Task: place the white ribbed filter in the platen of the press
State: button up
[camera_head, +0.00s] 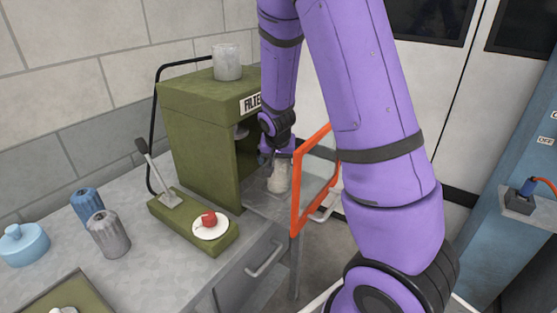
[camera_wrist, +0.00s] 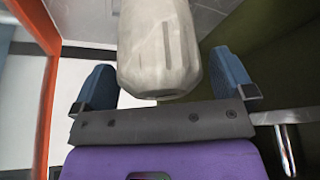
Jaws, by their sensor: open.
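The white ribbed filter (camera_head: 279,178) stands inside the green press (camera_head: 195,125), just in from its open front. My gripper (camera_head: 277,156) reaches into the press chamber at the filter. In the wrist view the pale filter (camera_wrist: 158,50) shows between the two blue fingers of my gripper (camera_wrist: 161,66). The fingers are open, with visible gaps on both sides of the filter. The platen under the filter is hard to make out, and the filter's far end is cut off in the wrist view.
The orange-framed door (camera_head: 297,185) stands open, close to my arm. A red button (camera_head: 209,218) and a lever (camera_head: 155,170) sit on the press's green control base. Blue (camera_head: 87,205) and grey (camera_head: 108,234) ribbed filters stand on the counter. A pale jar (camera_head: 227,62) tops the press.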

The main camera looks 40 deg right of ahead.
jog(key=s+a+r+n+y, duration=0.15)
jog(key=s+a+r, duration=0.25)
jog(key=s+r, duration=0.55)
jog(key=s+a+r+n+y, duration=0.15)
jog(key=s+a+r, duration=0.35)
jog(key=r, duration=0.8)
jog(key=s+a+r+n, duration=0.2)
jog(key=s, duration=0.4)
jog(key=s+a+r+n+t, duration=0.1)
jog(key=s+a+r+n, duration=0.1)
jog(key=s, duration=0.4)
jog(key=shift+n+t, duration=0.3)
jog(key=shift+n, duration=0.2)
